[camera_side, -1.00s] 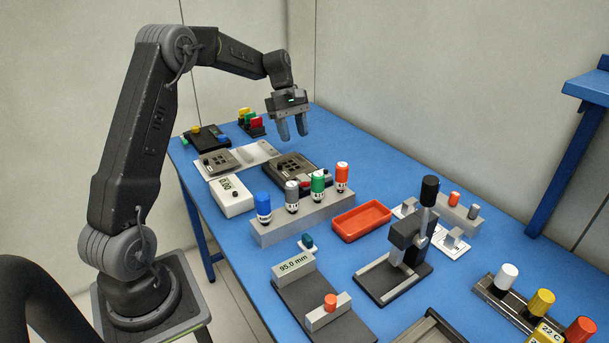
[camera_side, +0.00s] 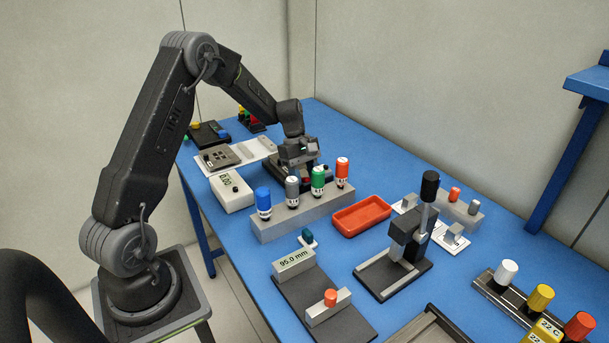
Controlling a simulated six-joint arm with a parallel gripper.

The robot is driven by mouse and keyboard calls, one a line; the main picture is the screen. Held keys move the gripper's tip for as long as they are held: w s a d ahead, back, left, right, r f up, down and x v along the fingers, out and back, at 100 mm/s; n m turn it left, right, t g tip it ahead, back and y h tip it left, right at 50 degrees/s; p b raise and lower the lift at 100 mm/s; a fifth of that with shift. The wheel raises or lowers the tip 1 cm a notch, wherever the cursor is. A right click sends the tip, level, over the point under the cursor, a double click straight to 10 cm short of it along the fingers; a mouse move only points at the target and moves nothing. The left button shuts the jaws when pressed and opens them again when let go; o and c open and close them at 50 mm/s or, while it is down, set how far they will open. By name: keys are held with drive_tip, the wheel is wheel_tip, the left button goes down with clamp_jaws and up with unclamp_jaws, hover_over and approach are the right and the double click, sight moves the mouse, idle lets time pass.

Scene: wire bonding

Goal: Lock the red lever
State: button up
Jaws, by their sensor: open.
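The dark square fixture (camera_side: 284,172) sits on the blue table behind the row of coloured-cap bottles. A small red part (camera_side: 306,181), which looks like the red lever, shows at its front right edge, mostly hidden by my gripper and the bottles. My gripper (camera_side: 303,174) points down over the right part of this fixture, close to the red part. It is open. Its fingertips are largely hidden, and I cannot tell whether they touch the lever.
The grey block with blue, grey, green and orange capped bottles (camera_side: 318,182) stands just in front of my gripper. A white meter (camera_side: 232,192) is to the left. An orange-red tray (camera_side: 362,216) lies to the right. A black-handled press (camera_side: 408,235) stands farther right.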

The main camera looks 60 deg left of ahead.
sight(303, 177)
drive_tip(key=shift+c, duration=0.2)
clamp_jaws()
drive_tip(key=shift+d+f+y, duration=0.25)
drive_tip(key=shift+d+y, duration=0.05)
drive_tip(key=shift+y, duration=0.4)
drive_tip(key=shift+d+f+y, duration=0.1)
drive_tip(key=shift+f+y, duration=0.25)
drive_tip(key=shift+y, duration=0.45)
drive_tip(key=shift+o, duration=0.2)
unclamp_jaws()
drive_tip(key=shift+r, duration=0.1)
wheel_tip(303, 177, up, 14)
drive_tip(key=a, duration=0.1)
drive_tip(key=shift+a+f, duration=0.25)
drive_tip(key=shift+a, duration=0.1)
